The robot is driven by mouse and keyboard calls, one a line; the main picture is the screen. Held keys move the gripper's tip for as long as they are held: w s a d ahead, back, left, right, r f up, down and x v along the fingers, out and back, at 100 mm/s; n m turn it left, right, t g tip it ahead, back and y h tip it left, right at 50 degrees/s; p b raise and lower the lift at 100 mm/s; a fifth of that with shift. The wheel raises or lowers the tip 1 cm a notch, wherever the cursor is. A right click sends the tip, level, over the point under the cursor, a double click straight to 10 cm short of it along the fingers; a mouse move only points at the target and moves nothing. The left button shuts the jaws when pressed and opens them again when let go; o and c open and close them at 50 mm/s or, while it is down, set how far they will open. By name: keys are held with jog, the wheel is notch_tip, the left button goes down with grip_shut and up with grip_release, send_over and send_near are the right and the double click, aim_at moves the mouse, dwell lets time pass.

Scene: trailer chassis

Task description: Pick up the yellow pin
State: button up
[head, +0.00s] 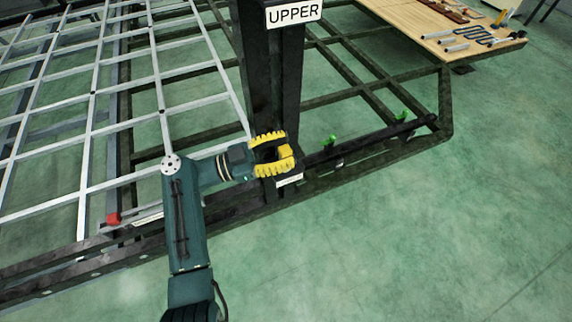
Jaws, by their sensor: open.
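My gripper (281,154) has yellow ribbed fingers and is open at the black upright post. A small yellow piece (286,152), which looks like the yellow pin, shows between the fingertips at their right end. The fingers lie above and below it in the picture. They partly cover it, and I cannot tell whether they touch it. Its lower part and its seat on the post are hidden.
The black post (270,75) bears a white "UPPER" sign (294,12). A dark chassis rail (375,148) runs right, with green parts (332,139) on it. A red part (113,219) is left. A wooden table (480,50) holds tools. The green floor at right is clear.

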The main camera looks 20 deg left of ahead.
aim_at(280, 151)
jog(key=s+a+f+n+y+b, duration=0.1)
jog(key=s+a+f+n+y, duration=0.2)
jog(key=a, duration=0.4)
jog(key=s+a+f+b, duration=0.1)
jog(key=s+a+f, duration=0.25)
jog(key=a, duration=0.35)
jog(key=shift+t, duration=0.4)
jog(key=b+x, duration=0.1)
jog(key=x, duration=0.6)
jog(key=b+x, duration=0.1)
jog(key=x, duration=0.2)
jog(key=shift+d+b, duration=0.3)
jog(key=shift+d, duration=0.2)
jog(key=b+x, duration=0.2)
jog(key=x, duration=0.1)
jog(key=b+x, duration=0.1)
jog(key=x, duration=0.1)
jog(key=shift+d+f, duration=0.25)
jog(key=shift+f, duration=0.05)
jog(key=shift+w+d+r, duration=0.2)
jog(key=shift+w, duration=0.05)
jog(key=shift+a, duration=0.1)
jog(key=shift+s, duration=0.1)
grip_shut()
